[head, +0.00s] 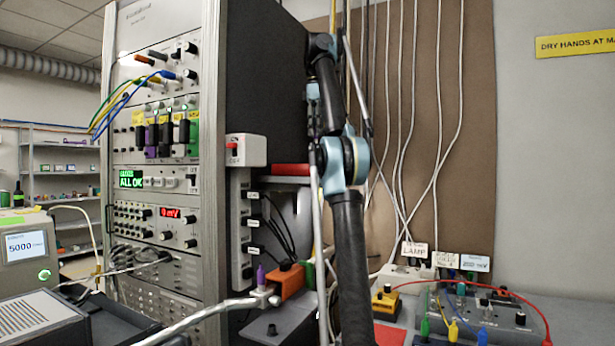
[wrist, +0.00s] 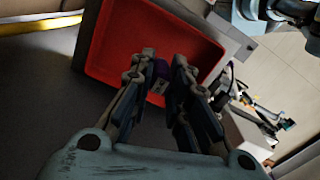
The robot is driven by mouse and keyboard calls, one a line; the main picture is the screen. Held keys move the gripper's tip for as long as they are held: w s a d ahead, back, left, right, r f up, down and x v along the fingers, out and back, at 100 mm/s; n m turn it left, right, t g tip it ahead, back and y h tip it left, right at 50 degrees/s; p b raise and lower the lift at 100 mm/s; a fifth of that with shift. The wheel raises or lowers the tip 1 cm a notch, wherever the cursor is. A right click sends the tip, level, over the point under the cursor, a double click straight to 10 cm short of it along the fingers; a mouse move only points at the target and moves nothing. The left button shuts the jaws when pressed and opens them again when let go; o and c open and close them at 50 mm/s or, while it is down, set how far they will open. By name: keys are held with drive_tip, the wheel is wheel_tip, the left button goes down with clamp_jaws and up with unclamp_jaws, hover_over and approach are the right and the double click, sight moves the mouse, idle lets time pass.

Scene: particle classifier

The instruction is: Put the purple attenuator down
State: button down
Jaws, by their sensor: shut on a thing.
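In the wrist view my gripper (wrist: 161,64) is shut on the purple attenuator (wrist: 162,70). Only a small dark purple part and a pale metal end show between the fingertips; the rest is hidden by the fingers. The attenuator is in front of the open side of a red-lined tray (wrist: 109,44). I cannot tell whether it touches the tray. In the head view my arm stands in front of the tray area, and I cannot make out the fingertips or the held attenuator there. A red surface (head: 290,169) shows beside the rack.
A tall instrument rack (head: 213,60) with cables stands at the left. A grey box with a switch (head: 246,150) is on its side. An orange block (head: 291,282) with connectors sits low in front. A bench with a wired box (head: 480,315) is at the right.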

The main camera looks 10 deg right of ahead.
drive_tip(key=shift+w+a+f, duration=0.1)
drive_tip(key=shift+a+f, duration=0.05)
drive_tip(key=shift+f, duration=4.85)
drive_tip(key=shift+f, duration=0.25)
drive_tip(key=c, duration=1.5)
unclamp_jaws()
drive_tip(key=shift+c, duration=0.2)
drive_tip(key=shift+r, duration=4.05)
